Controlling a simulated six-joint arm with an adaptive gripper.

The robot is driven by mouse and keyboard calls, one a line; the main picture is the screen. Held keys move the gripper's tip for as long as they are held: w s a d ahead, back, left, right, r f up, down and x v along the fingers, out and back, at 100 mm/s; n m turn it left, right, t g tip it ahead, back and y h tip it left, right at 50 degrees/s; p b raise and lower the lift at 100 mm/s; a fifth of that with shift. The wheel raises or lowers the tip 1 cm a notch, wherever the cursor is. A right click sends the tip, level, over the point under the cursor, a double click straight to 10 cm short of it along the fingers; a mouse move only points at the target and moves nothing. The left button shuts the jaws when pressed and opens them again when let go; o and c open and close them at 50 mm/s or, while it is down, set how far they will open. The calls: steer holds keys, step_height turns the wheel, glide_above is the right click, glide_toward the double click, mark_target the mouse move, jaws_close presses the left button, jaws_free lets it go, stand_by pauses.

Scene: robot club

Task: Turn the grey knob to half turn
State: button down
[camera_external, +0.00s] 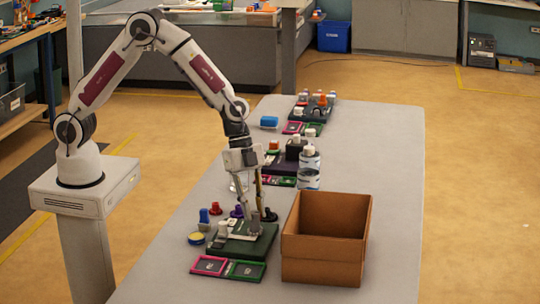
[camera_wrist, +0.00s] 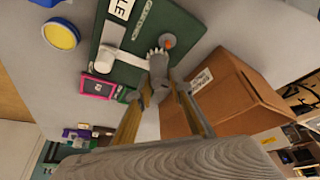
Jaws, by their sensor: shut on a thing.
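A dark green panel (camera_external: 245,246) lies on the near part of the table; it also shows in the wrist view (camera_wrist: 103,70). The grey knob (camera_wrist: 158,64), with a ribbed edge, stands on this panel beside a small orange spot. My gripper (camera_external: 260,213) points down over the panel, and its two fingers (camera_wrist: 162,88) are closed around the grey knob. The fingers partly hide the knob, and its exact turn angle cannot be read. A white lever-like piece (camera_wrist: 122,60) lies on the panel left of the knob in the wrist view.
An open cardboard box (camera_external: 325,240) stands close right of the panel. Pink (camera_external: 209,265) and green (camera_external: 246,270) framed plates lie at its front. A blue piece (camera_external: 204,216), a yellow-topped tin (camera_external: 196,238) and red and purple pieces stand nearby. A bottle (camera_external: 309,168) stands farther back.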

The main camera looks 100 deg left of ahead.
steer(key=m+g, duration=0.1)
steer(key=m, duration=0.2)
steer(key=shift+f+m+h, duration=0.1)
steer(key=shift+m+h, duration=0.2)
steer(key=shift+m, duration=0.1)
steer(key=shift+w+a+m+g, duration=0.1)
steer(key=shift+m+g, duration=0.8)
steer(key=shift+m, duration=1.1)
steer(key=c, duration=1.8)
jaws_free()
